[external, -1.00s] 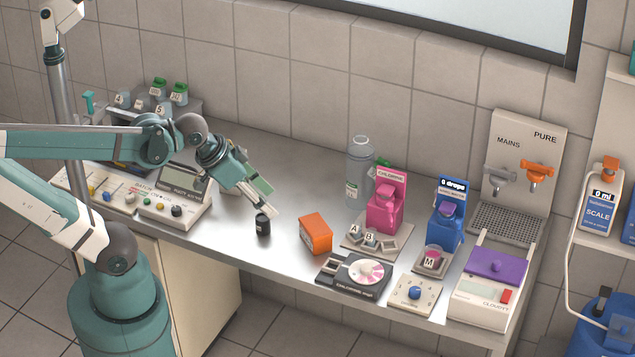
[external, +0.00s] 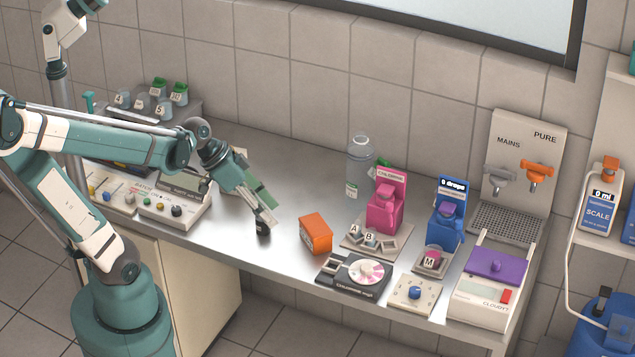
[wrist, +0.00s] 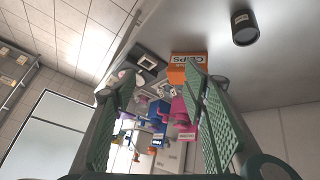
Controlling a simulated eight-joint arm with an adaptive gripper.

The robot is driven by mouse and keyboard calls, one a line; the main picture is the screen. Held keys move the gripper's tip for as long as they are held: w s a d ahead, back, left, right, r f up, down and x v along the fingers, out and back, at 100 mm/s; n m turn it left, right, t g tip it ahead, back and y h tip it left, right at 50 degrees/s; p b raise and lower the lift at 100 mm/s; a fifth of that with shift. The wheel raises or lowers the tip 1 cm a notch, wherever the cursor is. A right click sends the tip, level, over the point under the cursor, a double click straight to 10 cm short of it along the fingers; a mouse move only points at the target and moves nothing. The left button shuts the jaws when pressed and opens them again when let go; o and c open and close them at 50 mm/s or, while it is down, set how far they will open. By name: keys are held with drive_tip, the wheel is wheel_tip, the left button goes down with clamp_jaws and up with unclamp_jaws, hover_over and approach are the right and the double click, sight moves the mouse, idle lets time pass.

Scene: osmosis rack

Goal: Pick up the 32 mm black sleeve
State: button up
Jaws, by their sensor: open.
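The black sleeve (external: 262,230) stands on the metal bench near its front edge, with its upper part hidden by my gripper in the external view. In the wrist view the sleeve (wrist: 245,27) is at the upper right, outside the space between the fingers, with a small light label. My gripper (external: 266,215) slants down to the right, its tips at the sleeve in the external view; I cannot tell whether they touch. In the wrist view my gripper (wrist: 160,76) is open and empty, with a green ribbed pad on each side.
An orange box (external: 316,234) stands right of the sleeve. Beyond it are a black dial tester (external: 340,273), a pink dispenser (external: 385,207) and a blue dispenser (external: 444,225). A cream control panel (external: 150,218) lies to the left. Bare bench lies behind the sleeve.

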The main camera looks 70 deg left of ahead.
drive_tip(key=a+f+m+t+h+b, duration=0.1)
drive_tip(key=a+f+t+h+b, duration=0.2)
drive_tip(key=a, duration=0.4)
drive_tip(key=m+t+b, duration=0.2)
hover_over(262, 230)
drive_tip(key=s+a, duration=0.2)
drive_tip(key=f, duration=0.1)
drive_tip(key=shift+s+a+m+t, duration=0.3)
drive_tip(key=shift+a+m+t, duration=0.1)
drive_tip(key=shift+a, duration=0.3)
drive_tip(key=shift+f+b, duration=0.15)
drive_tip(key=shift+b, duration=0.15)
drive_tip(key=shift+f+b, duration=1.35)
drive_tip(key=shift+f, duration=1.7)
drive_tip(key=shift+f, duration=0.45)
drive_tip(key=shift+b+x, duration=0.85)
drive_tip(key=shift+x, duration=1.65)
